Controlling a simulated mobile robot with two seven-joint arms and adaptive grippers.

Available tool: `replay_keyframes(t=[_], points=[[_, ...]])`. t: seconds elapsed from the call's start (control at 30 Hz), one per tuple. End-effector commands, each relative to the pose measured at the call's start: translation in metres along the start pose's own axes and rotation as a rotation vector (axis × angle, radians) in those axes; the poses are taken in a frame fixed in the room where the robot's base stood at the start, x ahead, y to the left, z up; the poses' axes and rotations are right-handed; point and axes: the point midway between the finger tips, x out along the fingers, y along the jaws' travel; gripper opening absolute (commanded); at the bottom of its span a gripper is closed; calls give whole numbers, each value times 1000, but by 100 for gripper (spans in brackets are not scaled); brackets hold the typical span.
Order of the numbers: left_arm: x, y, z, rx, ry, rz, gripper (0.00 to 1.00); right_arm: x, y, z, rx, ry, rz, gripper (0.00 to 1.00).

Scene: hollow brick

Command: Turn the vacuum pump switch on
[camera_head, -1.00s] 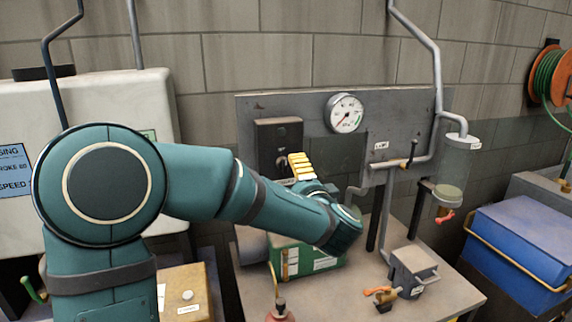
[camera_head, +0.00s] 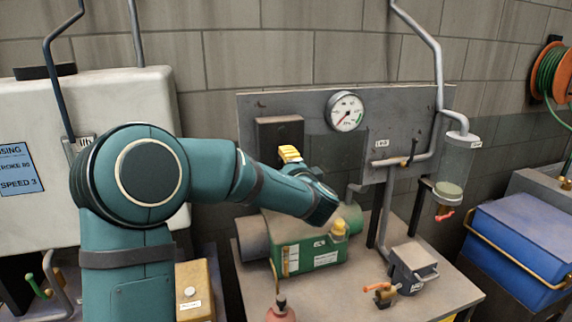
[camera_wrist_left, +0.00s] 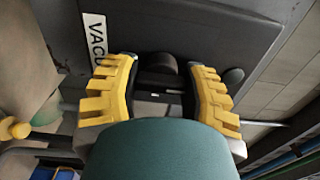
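The vacuum pump switch box (camera_head: 280,130) is a dark box on the grey panel. Its lower front is hidden behind my left gripper (camera_head: 290,154) in the head view. In the left wrist view, a dark knob (camera_wrist_left: 157,72) shows between the two yellow fingers of my left gripper (camera_wrist_left: 160,68). The fingers are apart, one on each side of the knob; whether they touch it I cannot tell. A partly cut-off label (camera_wrist_left: 95,40) reading "VACU" is beside it. The green pump (camera_head: 310,255) sits on the bench below. My right gripper is not in view.
A round gauge (camera_head: 345,111) and a pipe with a valve (camera_head: 405,162) are on the panel right of the switch. A glass jar (camera_head: 452,160) hangs at the panel's right. A blue box (camera_head: 525,240) stands at the right. A cream machine (camera_head: 95,110) stands at the left.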

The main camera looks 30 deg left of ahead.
Motion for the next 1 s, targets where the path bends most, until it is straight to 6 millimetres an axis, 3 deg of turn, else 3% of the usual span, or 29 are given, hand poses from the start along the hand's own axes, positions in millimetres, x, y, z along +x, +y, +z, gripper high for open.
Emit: replay_keyframes(t=[0.03, 0.07, 0.1, 0.57, 1.0], points=[[0, 0, 0, 0, 0, 0, 21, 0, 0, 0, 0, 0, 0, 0], [0, 0, 0, 0, 0, 0, 10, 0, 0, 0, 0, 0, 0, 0], [0, 0, 0, 0, 0, 0, 8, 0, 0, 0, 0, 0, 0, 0], [-1, 1, 0, 98, 0, -2, 8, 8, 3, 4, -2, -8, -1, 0], [-1, 1, 0, 477, 1, -1, 8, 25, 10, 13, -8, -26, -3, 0]])
